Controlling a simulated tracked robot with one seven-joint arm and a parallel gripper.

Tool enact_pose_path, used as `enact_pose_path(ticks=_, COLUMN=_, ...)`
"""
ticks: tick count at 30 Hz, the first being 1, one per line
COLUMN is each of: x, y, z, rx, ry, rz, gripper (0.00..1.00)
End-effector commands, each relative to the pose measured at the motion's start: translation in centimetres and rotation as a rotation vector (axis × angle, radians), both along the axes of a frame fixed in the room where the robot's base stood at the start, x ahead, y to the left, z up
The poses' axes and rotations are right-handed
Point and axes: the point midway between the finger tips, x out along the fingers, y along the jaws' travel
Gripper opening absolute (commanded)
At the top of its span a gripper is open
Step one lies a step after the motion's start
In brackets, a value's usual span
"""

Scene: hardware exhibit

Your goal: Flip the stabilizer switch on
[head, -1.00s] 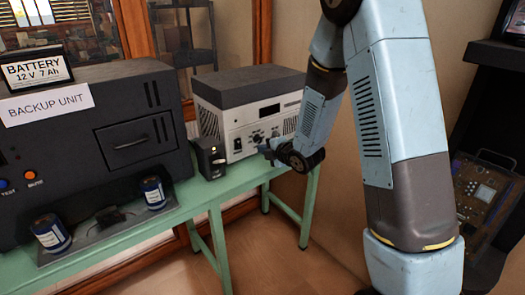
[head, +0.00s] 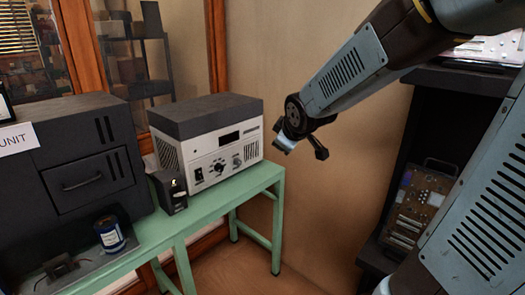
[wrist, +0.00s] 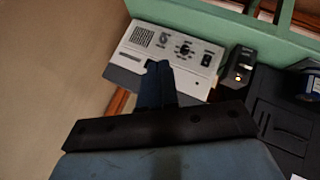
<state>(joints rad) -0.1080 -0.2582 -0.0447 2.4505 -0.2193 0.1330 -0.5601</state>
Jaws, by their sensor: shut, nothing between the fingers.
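The likely stabilizer is a white unit with a dark grey top (head: 207,118) on the green bench. Its front has a meter window, knobs and a small dark switch (head: 198,175) at the lower left. In the wrist view the unit's face (wrist: 150,52) appears inverted, with the dark switch (wrist: 206,60) at its right end. I cannot tell the switch's position. My gripper (head: 278,126) is right of the unit in the head view, apart from it. In the wrist view its fingers (wrist: 157,68) are shut and empty, overlapping the unit's edge and hiding part of it.
A small black box (head: 170,190) stands left of the unit; the wrist view shows a lit yellow spot on it. A large black backup unit (head: 90,160) and a blue can (head: 110,234) are farther left. The green bench (head: 235,190) ends right of the unit, beside a bare wall.

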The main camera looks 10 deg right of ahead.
Motion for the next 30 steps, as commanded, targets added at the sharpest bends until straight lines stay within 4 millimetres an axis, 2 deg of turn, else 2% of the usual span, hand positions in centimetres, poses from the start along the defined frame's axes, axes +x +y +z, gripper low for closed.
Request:
enact_pose_path(ticks=3, x=-3.7, y=-1.2, z=1.7, rx=0.089, ry=0.051, rz=-0.127, gripper=0.00)
enact_pose_path(ticks=9, x=-10.3, y=-2.2, z=3.5, rx=0.243, ry=0.149, rz=-0.338, gripper=0.00)
enact_pose_path(ticks=15, x=-16.6, y=-2.5, z=4.4, rx=0.378, ry=0.240, rz=-0.522, gripper=0.00)
enact_pose_path(ticks=18, x=-19.0, y=-2.4, z=4.6, rx=0.425, ry=0.277, rz=-0.588, gripper=0.00)
enact_pose_path(ticks=24, x=-21.5, y=-2.2, z=4.7, rx=0.473, ry=0.315, rz=-0.657, gripper=0.00)
enact_pose_path(ticks=30, x=-21.7, y=-2.2, z=4.7, rx=0.479, ry=0.321, rz=-0.666, gripper=0.00)
